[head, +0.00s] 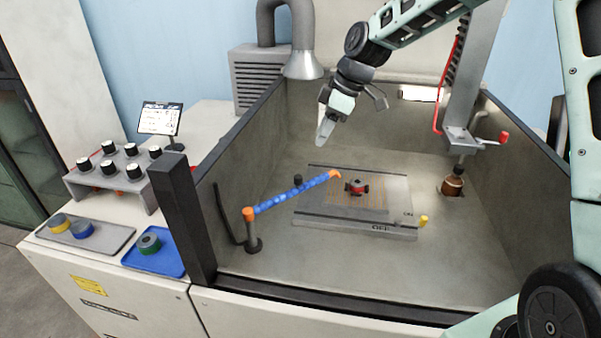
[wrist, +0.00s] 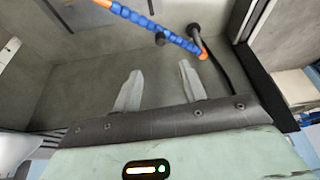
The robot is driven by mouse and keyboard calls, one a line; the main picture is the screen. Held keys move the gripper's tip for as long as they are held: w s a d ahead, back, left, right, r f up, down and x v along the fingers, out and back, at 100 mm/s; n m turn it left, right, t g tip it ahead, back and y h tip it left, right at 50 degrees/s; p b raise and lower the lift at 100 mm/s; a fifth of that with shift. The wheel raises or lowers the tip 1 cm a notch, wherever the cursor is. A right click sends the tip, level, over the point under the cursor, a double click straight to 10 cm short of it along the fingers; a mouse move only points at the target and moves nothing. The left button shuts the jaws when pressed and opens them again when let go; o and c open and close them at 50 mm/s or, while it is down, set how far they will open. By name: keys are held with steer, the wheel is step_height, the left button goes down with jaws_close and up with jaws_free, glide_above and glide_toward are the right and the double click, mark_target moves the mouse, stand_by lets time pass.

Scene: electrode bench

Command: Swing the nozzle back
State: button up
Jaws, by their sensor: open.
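The nozzle (head: 292,194) is a blue segmented hose with orange ends. It runs from a short grey post (head: 253,238) at the tank's front left up and right, and its orange tip (head: 335,174) hangs by the edge of the grated plate, near a small red and black part (head: 357,187). My gripper (head: 325,132) is above the tank's back left, higher than the nozzle and apart from it. In the wrist view the fingers (wrist: 158,72) are spread and empty, with the nozzle (wrist: 150,24) beyond them; its tip is partly cut off by the frame's top.
A flat plate with a grate (head: 312,222) lies on the tank floor, with a yellow knob (head: 423,221) at its right. A dark corner post (head: 180,215) and tank walls bound the space. A brown jar (head: 452,186) is at right.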

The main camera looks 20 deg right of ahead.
mark_target(299, 176)
steer(key=p+x, duration=0.3)
steer(key=x, duration=1.1)
steer(key=shift+f, duration=0.25)
steer(key=shift+c, duration=0.3)
jaws_close()
